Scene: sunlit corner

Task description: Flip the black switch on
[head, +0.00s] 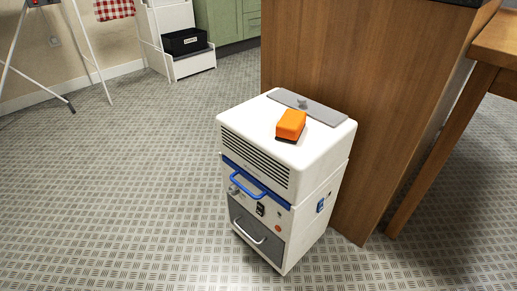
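A small black switch (260,209) sits on the front panel of a white box-shaped appliance (318,159), just below a blue handle (248,186). The switch is too small for me to tell which way it is set. An orange-red dot (278,228), perhaps a button or lamp, is to its lower right. A metal knob or fitting (234,190) is to its left. Neither of my grippers shows in the head view.
An orange block (291,124) and a grey plate (328,111) lie on the appliance's top. A wooden cabinet (345,60) stands close behind it, and a wooden table (495,48) is at right. The floor (120,190) is clear on the left and in front.

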